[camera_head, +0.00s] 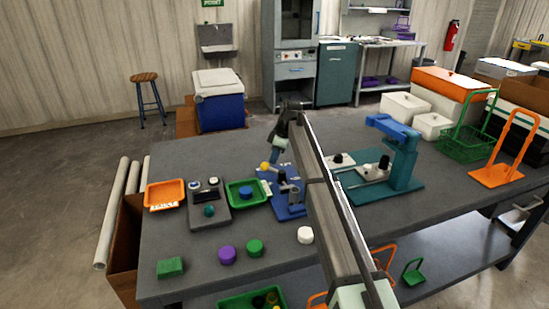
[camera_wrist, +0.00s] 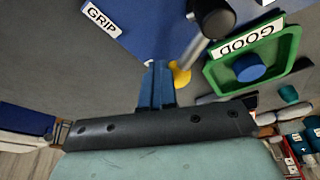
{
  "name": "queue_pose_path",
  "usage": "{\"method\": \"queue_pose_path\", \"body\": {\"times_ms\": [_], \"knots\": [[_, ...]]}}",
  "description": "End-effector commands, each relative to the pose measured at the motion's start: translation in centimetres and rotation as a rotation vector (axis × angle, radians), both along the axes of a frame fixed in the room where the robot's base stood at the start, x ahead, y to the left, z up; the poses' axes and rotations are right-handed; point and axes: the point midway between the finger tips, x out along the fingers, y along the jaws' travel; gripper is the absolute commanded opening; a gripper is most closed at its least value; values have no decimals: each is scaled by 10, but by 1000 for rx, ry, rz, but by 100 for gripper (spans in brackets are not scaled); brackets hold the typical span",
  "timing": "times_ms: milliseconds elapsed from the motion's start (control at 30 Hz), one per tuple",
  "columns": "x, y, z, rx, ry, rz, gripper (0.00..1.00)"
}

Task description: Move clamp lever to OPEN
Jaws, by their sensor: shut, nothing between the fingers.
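The clamp stands on a blue base plate (camera_head: 291,207) near the middle of the bench. Its lever is a metal rod with a yellow ball knob (camera_head: 265,166) at its end, pointing to the back left. In the wrist view the rod runs from a black round part (camera_wrist: 212,17) down to the yellow knob (camera_wrist: 182,76). My gripper (camera_head: 274,157) is shut and empty, with its blue fingers (camera_wrist: 157,68) right beside the knob; I cannot tell whether they touch. I see no readable OPEN mark.
A green GOOD tray (camera_head: 233,201) with a blue puck is left of the clamp. A grey button box (camera_head: 208,218) and an orange tray (camera_head: 151,200) are further left. A teal fixture (camera_head: 404,165) stands right of my arm. Loose pucks lie in front.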

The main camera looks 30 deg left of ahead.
Motion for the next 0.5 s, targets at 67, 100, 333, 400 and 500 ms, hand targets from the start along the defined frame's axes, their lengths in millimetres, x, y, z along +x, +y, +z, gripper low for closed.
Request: {"method": "queue_pose_path", "body": {"times_ms": [67, 100, 333, 400, 500], "knots": [[-4, 3, 3, 6, 7, 6, 0], [-3, 3, 5, 6, 7, 6, 0], [5, -3, 28, 4, 3, 3, 0], [8, -6, 39, 4, 2, 2, 0], [13, -10, 56, 3, 1, 1, 0]]}}
